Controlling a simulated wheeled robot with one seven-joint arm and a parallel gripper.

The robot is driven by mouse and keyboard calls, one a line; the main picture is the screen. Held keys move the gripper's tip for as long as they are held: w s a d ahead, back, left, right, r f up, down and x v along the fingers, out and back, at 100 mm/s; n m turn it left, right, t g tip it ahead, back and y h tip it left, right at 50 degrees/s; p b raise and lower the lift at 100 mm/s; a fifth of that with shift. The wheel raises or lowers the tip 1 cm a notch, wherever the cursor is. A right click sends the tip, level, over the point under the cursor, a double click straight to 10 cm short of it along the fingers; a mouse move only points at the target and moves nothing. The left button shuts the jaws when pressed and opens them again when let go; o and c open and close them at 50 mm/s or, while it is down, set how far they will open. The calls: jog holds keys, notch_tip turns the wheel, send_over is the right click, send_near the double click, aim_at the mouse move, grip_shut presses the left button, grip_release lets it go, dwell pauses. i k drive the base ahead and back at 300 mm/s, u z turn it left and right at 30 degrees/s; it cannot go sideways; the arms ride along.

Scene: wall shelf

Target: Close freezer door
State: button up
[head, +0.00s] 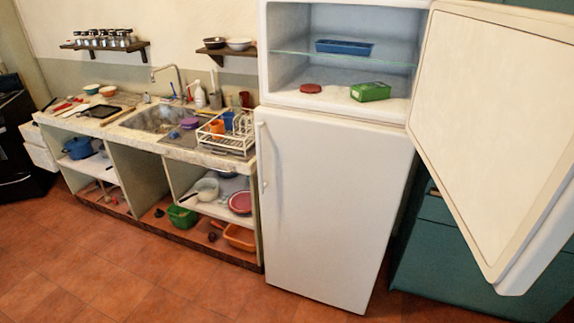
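The freezer door (490,120) is the upper door of a white fridge. It stands wide open, swung out to the right, with its pale inner face showing. The freezer compartment (300,40) is open to view. Inside it are a blue tray (344,47) on the glass shelf, a red round lid (310,88) and a green box (370,91) on the floor. The lower fridge door (325,200) is shut. My gripper is not in view.
A counter (120,133) with a sink (160,119), a dish rack (228,135) and open shelves below stands left of the fridge. A teal cabinet (440,255) is behind the open door. The tiled floor (150,280) in front is clear.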

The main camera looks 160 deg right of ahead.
aim_at(490, 117)
jog(key=i, duration=1.2)
jog(key=z, duration=5.9)
jog(key=i, duration=1.7)
jog(key=u, duration=0.05)
